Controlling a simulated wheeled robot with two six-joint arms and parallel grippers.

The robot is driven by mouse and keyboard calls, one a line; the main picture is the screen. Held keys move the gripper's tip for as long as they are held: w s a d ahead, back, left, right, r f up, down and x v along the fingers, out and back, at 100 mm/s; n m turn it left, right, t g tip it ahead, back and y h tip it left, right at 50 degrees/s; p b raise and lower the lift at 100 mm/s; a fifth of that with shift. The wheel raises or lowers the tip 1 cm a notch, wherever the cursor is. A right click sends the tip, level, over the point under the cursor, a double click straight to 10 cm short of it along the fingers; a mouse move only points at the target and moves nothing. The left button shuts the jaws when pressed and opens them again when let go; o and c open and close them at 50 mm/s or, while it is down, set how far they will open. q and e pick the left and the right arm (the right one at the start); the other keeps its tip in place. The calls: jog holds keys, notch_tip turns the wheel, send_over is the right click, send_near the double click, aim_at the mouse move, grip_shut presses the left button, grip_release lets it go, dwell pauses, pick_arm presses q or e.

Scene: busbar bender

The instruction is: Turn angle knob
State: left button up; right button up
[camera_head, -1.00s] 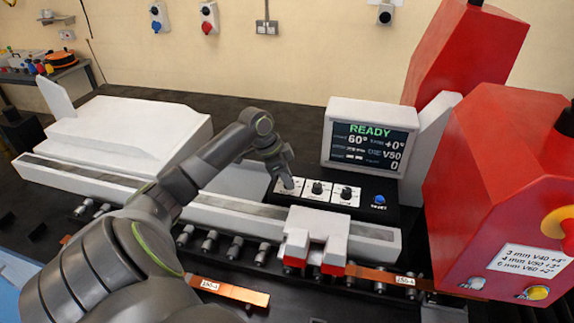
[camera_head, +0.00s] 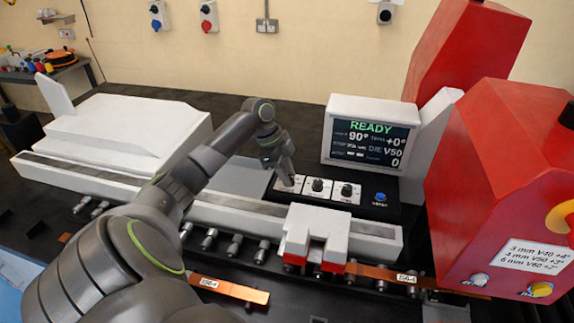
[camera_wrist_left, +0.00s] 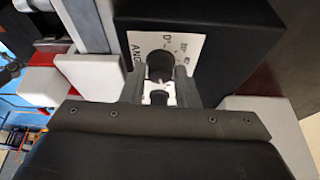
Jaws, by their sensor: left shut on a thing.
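The angle knob (camera_wrist_left: 160,66) is a black knob on a white label plate in the left wrist view, with "ANG" partly readable. My left gripper (camera_wrist_left: 160,92) is shut on it, one finger on each side. In the head view my left gripper (camera_head: 287,178) covers the leftmost knob of the black control panel (camera_head: 390,212). Two more knobs, the middle one (camera_head: 317,185) and the right one (camera_head: 346,191), show uncovered. The display (camera_head: 370,138) reads READY, 90°, +0°, V50 and 0. My right gripper is not in view.
A blue button (camera_head: 380,197) sits right of the knobs. The red machine body (camera_head: 500,180) stands at the right. A white and red clamp block (camera_head: 315,238) is in front of the panel. Copper bars (camera_head: 230,290) lie along the front.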

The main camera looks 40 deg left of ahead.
pick_arm(q)
jog(key=o, duration=1)
jog(key=shift+c, duration=0.2)
jog(key=shift+a+r+b, duration=0.25)
jog(key=shift+r+b, duration=0.05)
jog(key=shift+r, duration=0.2)
jog(key=b+v, duration=0.4)
jog(key=v, duration=1.2)
jog(key=shift+s, duration=0.2)
jog(key=shift+r, duration=0.15)
